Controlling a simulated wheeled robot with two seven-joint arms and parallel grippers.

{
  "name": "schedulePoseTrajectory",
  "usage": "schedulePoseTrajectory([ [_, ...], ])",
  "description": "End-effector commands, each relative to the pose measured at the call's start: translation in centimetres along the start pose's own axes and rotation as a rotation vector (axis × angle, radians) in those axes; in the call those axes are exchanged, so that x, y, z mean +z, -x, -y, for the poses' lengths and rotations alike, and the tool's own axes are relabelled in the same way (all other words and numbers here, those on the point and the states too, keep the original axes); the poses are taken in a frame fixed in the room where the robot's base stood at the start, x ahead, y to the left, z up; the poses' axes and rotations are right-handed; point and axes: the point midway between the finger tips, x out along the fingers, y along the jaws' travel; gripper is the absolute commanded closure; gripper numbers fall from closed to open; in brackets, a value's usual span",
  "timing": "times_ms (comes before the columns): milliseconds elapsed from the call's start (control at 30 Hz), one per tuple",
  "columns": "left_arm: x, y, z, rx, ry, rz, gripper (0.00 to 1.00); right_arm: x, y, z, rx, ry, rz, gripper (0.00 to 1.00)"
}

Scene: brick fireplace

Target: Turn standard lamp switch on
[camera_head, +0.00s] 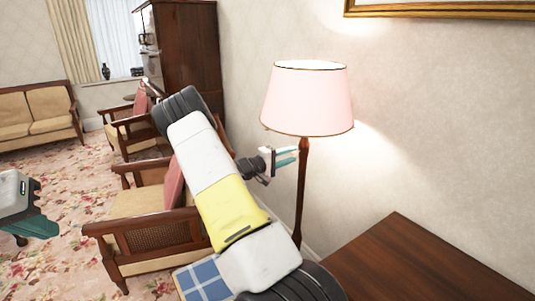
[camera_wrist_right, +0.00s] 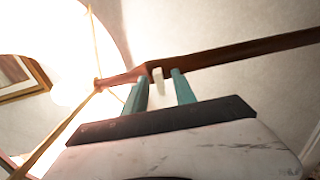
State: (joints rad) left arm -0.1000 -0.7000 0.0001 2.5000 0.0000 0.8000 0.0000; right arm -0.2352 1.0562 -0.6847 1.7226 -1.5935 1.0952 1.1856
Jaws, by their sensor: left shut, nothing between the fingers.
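The standard lamp (camera_head: 306,100) has a pale pink shade on a slim dark wooden pole (camera_head: 301,195). It glows, with light on the wall above and beside the shade. In the right wrist view, the bright shade is at upper left and the pole (camera_wrist_right: 240,54) slants across. A small white piece, apparently the switch (camera_wrist_right: 157,80), sticks out from the pole between the fingertips. My right gripper (camera_head: 294,155) is open beside the pole, just below the shade; contact cannot be told. My left gripper (camera_head: 40,228) is shut and empty at the far left, away from the lamp.
A dark wooden tabletop (camera_head: 415,265) fills the lower right. An armchair (camera_head: 150,235) stands behind my right arm, with another armchair (camera_head: 128,130) and a sofa (camera_head: 45,115) further back. A tall cabinet (camera_head: 190,50) stands by the wall. Patterned carpet (camera_head: 75,200) is open at left.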

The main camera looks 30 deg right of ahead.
Motion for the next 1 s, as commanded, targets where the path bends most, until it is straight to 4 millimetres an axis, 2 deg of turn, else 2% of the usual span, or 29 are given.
schedulePoseTrajectory([
  [200,0.0,0.0,0.0,0.000,0.000,0.000,1.00,-0.1,4.0,0.0,-0.001,0.000,-0.004,0.67],
  [400,0.0,0.0,0.0,0.000,0.000,0.000,1.00,-0.1,5.9,0.0,-0.001,0.000,-0.002,0.67],
  [1000,0.0,0.0,0.0,0.000,0.000,0.000,1.00,0.4,6.1,-0.1,-0.020,-0.006,0.015,0.67],
])
